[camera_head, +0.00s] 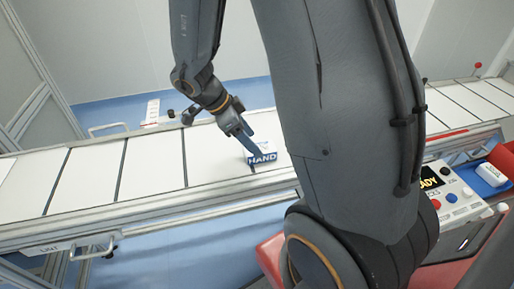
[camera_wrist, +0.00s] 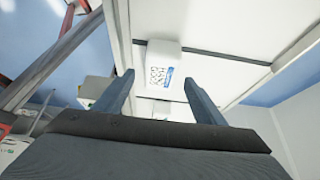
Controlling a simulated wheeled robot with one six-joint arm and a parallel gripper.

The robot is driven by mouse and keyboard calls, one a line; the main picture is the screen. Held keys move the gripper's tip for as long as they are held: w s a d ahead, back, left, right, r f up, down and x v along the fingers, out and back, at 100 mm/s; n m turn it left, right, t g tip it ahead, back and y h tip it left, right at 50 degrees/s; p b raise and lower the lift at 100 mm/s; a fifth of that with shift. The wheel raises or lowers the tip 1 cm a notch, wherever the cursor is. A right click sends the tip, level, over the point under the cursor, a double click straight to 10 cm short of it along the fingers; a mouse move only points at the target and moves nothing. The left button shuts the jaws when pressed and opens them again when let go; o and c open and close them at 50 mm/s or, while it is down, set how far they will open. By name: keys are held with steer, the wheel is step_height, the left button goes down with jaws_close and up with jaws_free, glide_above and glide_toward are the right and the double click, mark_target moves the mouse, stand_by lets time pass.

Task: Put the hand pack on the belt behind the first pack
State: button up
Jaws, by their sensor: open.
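The hand pack (camera_head: 262,158), a small white block with a blue face reading HAND, sits on the white belt (camera_head: 155,165) close to a dark cross line. In the wrist view a white pack (camera_wrist: 162,62) with dark print and a blue strip, seemingly the same one, lies on the belt by a dark line. My gripper (camera_head: 249,143) is right at the pack in the head view. In the wrist view my gripper (camera_wrist: 158,80) is open, with one finger on each side of the pack's near end. I cannot tell if they touch it. I cannot identify the first pack.
A control panel (camera_head: 452,196) with a lit display and coloured buttons stands at the right. Beside it a white pack-like object (camera_head: 491,174) lies on a blue surface. A metal rail with handles runs along the belt's front. The belt's left panels are clear.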

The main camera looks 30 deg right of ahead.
steer(key=v, duration=0.6)
steer(key=w+d+r+n+t, duration=0.25)
steer(key=w+n+t, duration=0.3)
steer(key=w, duration=0.45)
steer(key=w+a+r+n+t+y, duration=0.1)
steer(key=w+a+n+t+y, duration=0.1)
steer(key=a+n+t+y, duration=0.35)
steer(key=s+a+f+n+g, duration=0.2)
steer(key=s+n+g, duration=0.2)
steer(key=s, duration=0.5)
steer(key=s+a+f+n+g, duration=0.1)
steer(key=s+n+g, duration=0.3)
steer(key=s, duration=0.5)
steer(key=shift+a+f+n+b, duration=0.35)
steer(key=shift+f+n, duration=0.55)
steer(key=shift+n, duration=0.2)
steer(key=shift+f, duration=0.1)
steer(key=shift+f, duration=0.15)
